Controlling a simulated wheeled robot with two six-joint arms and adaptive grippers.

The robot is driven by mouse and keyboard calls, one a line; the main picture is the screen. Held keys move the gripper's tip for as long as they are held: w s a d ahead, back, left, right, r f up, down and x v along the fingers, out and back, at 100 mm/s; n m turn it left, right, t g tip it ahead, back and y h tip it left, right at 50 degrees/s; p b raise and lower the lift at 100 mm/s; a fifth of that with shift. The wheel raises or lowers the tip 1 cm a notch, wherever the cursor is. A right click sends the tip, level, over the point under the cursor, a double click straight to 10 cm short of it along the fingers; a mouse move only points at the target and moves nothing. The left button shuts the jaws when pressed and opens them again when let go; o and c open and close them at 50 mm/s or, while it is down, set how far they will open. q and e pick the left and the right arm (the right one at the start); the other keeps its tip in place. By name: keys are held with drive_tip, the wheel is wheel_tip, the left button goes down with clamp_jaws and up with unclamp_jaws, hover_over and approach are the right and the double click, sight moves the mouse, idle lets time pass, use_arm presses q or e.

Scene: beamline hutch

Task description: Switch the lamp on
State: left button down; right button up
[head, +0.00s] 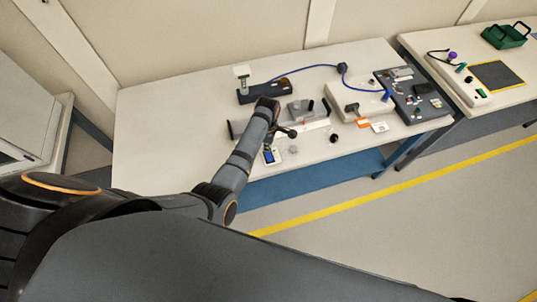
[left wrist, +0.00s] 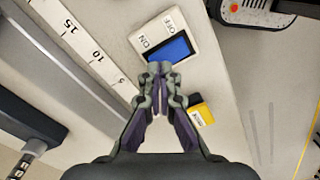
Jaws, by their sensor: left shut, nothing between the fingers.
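The switch is a white plate with a blue rocker (left wrist: 168,50), marked ON on its left and OFF at its upper right in the left wrist view. In the head view the blue rocker (head: 269,156) lies near the table's front edge. My left gripper (left wrist: 160,68) is shut and empty, its fingertips over the rocker's lower left edge; I cannot tell whether they touch it. In the head view my left gripper (head: 290,133) shows small and dark, just above the switch. I cannot pick out a lit lamp. My right gripper is not in view.
A rail with a printed scale (left wrist: 85,52) runs beside the switch. A yellow-and-black piece (left wrist: 201,110) lies to its right. Behind stand a dark base (head: 265,92), a white box (head: 355,100) with a blue cable, and a dark panel (head: 412,95). The table's left part is clear.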

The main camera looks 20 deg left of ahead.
use_arm(q)
drive_tip(key=shift+f+b, duration=0.7)
drive_tip(key=shift+f, duration=0.45)
idle(0.8)
drive_tip(key=shift+r, duration=0.1)
wheel_tip(320, 180, up, 7)
drive_tip(key=p, duration=0.8)
idle(0.3)
